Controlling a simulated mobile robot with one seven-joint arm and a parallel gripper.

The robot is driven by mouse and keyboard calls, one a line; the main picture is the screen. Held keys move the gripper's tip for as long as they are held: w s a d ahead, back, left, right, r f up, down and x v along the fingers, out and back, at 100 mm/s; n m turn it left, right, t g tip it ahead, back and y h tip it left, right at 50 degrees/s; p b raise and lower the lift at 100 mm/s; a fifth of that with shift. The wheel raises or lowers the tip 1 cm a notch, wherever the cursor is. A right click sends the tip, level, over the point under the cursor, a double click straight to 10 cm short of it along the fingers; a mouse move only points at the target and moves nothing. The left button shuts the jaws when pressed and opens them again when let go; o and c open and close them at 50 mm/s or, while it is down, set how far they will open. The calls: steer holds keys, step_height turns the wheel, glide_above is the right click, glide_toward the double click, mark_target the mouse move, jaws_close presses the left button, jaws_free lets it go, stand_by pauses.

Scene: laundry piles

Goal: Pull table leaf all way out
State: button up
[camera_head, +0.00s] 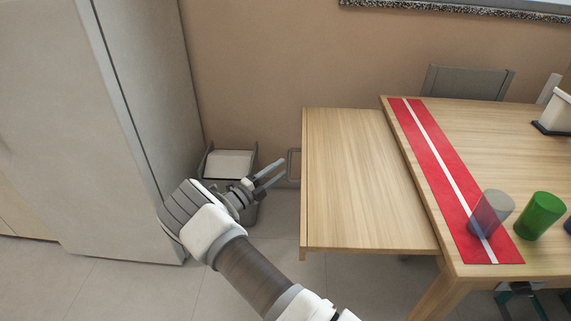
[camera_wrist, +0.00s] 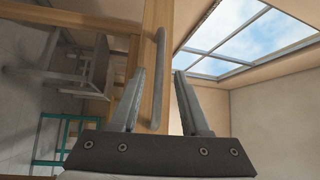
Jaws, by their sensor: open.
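The table leaf (camera_head: 350,180) is a wooden panel that sticks out to the left of the main table (camera_head: 500,130), slightly below its top. A grey bar handle (camera_head: 293,165) is on the leaf's left edge; it also shows in the wrist view (camera_wrist: 158,75). My gripper (camera_head: 276,171) is open and empty, just left of the handle, with its fingers pointing toward it. In the wrist view the handle stands beyond and between the two fingertips (camera_wrist: 160,72). I see no contact between fingers and handle.
A red runner with a white stripe (camera_head: 440,165), a clear cup (camera_head: 491,212) and a green cup (camera_head: 540,214) are on the table. A grey bin (camera_head: 213,162) stands behind my gripper. A tall grey cabinet (camera_head: 90,120) is at the left.

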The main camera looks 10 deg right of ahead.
steer(key=p+v, duration=0.1)
steer(key=v, duration=1.2)
steer(key=shift+s+a+p, duration=0.2)
steer(key=shift+a+p, duration=0.1)
steer(key=shift+p, duration=0.05)
